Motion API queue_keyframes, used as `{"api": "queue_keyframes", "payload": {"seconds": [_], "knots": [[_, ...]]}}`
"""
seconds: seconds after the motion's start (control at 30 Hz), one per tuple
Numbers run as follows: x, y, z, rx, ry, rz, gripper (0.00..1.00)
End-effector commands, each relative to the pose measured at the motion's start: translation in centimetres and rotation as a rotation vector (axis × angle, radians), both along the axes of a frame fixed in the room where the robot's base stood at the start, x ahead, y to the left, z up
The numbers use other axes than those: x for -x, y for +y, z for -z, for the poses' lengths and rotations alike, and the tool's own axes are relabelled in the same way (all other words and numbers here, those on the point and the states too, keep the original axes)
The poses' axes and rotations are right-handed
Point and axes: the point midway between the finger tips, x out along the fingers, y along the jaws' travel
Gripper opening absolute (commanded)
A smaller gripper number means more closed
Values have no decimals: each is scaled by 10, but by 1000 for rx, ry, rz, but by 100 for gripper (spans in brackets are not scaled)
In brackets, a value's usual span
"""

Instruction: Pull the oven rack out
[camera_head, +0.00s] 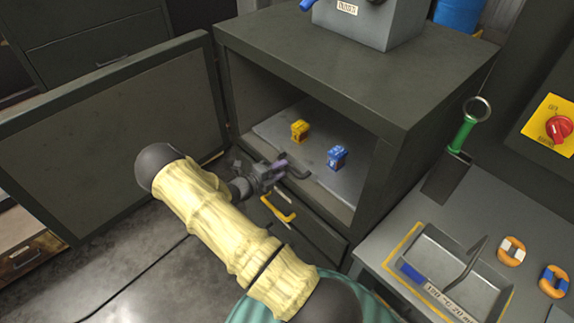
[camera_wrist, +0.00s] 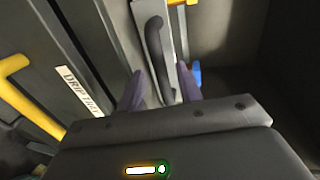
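The oven rack (camera_head: 275,128) is a flat grey tray inside the open dark cabinet (camera_head: 310,52). A yellow block (camera_head: 299,131) and a blue block (camera_head: 337,158) stand on it. The rack's dark curved handle (camera_head: 298,174) is at its front edge. My gripper (camera_head: 281,165) is at the cabinet opening, by this handle. In the wrist view the handle (camera_wrist: 155,42) runs between the two purple fingertips of my gripper (camera_wrist: 161,88). The fingers are apart, with visible space beside the handle. Whether either finger touches it I cannot tell.
The cabinet door (camera_head: 110,130) stands open at the left. A drawer with a yellow handle (camera_head: 278,208) is below the opening. A side table (camera_head: 385,250) at the right holds a grey tray (camera_head: 475,290) and orange-ringed parts. A grey box (camera_head: 370,25) stands on top.

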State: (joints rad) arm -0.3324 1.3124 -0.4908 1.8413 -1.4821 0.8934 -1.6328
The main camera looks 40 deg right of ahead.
Motion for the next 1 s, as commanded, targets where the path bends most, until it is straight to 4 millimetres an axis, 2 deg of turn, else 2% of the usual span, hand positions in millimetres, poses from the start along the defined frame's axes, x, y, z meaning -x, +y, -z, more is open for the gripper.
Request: {"api": "queue_keyframes", "payload": {"seconds": [0.03, 0.2, 0.57, 0.77, 1.0], "knots": [[0, -10, 1, 1, 1, 4, 36], [-4, -30, 6, -1, 2, 2, 36], [-5, -35, 8, -1, 0, 0, 36], [-5, -35, 8, -1, 0, 0, 0], [-5, -34, 8, -2, 1, 0, 0]]}}
